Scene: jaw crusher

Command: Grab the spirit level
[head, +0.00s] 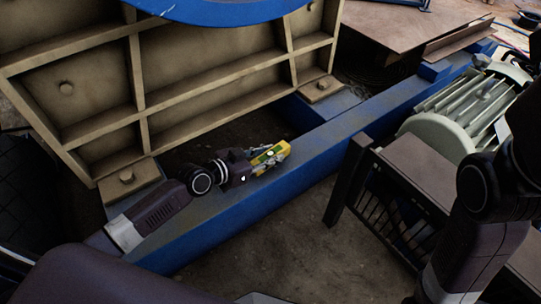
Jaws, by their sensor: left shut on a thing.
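The spirit level (277,152) is a small yellow body with a green part, seen near the middle of the head view. It lies along the top of the blue beam, or just above it; I cannot tell whether it touches. My left gripper (266,162) reaches in from the left, low over the beam, and its fingers are shut on the level. The fingers hide part of the level. My right arm shows at the right edge of the view, but its gripper is not visible.
The blue beam (335,142) runs diagonally across the view. A ribbed beige crusher body (100,85) stands behind my left arm. A pale finned motor (450,120) and a dark barred frame (385,205) stand to the right. Bare ground (300,240) lies in front.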

